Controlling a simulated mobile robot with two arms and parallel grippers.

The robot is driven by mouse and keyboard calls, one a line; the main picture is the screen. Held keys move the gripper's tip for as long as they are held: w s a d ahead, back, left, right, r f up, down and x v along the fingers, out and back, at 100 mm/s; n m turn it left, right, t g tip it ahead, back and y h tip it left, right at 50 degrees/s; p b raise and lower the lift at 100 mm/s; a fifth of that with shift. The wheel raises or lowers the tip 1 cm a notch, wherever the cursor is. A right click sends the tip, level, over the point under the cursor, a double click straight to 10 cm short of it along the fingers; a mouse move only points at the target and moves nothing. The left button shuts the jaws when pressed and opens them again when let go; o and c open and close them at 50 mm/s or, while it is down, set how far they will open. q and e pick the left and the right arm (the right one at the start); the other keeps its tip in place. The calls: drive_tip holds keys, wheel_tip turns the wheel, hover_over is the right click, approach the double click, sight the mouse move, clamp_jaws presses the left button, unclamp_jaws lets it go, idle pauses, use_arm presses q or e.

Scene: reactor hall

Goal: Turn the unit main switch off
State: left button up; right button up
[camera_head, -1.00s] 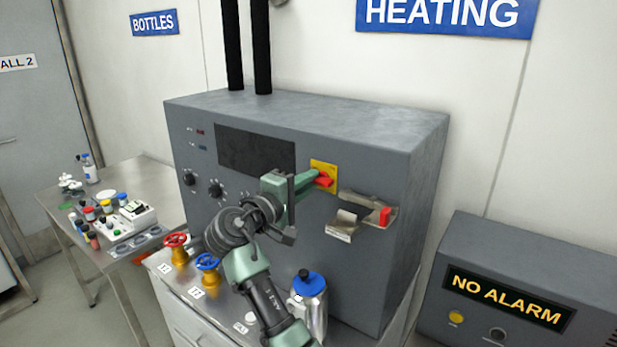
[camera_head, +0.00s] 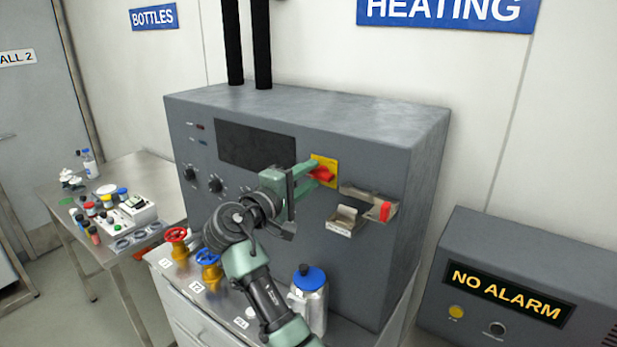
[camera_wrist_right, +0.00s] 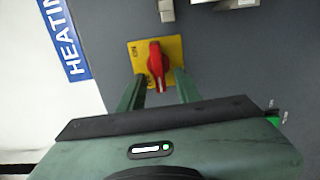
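The unit main switch is a red rotary handle (camera_head: 322,173) on a yellow plate (camera_head: 327,162), on the front of the grey heating unit (camera_head: 285,120). In the right wrist view the red handle (camera_wrist_right: 157,65) stands roughly upright on its yellow plate (camera_wrist_right: 174,48), with small lettering I cannot read well. My right gripper (camera_head: 311,175) is open at the switch. In the wrist view its two green fingertips (camera_wrist_right: 160,84) lie on either side of the handle's lower end, with gaps visible; I see no clear contact. My left gripper is not in view.
Right of the switch, a metal bracket (camera_head: 358,193) carries a small red part (camera_head: 385,211) and an open holder (camera_head: 345,220). Below are red (camera_head: 176,235) and blue (camera_head: 207,258) valve wheels and a blue-capped bottle (camera_head: 310,300). A side table (camera_head: 140,170) stands left.

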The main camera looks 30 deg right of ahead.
drive_tip(key=b+v, duration=0.3)
drive_tip(key=v, duration=0.4)
drive_tip(key=shift+a, duration=0.25)
drive_tip(key=shift+f, duration=0.1)
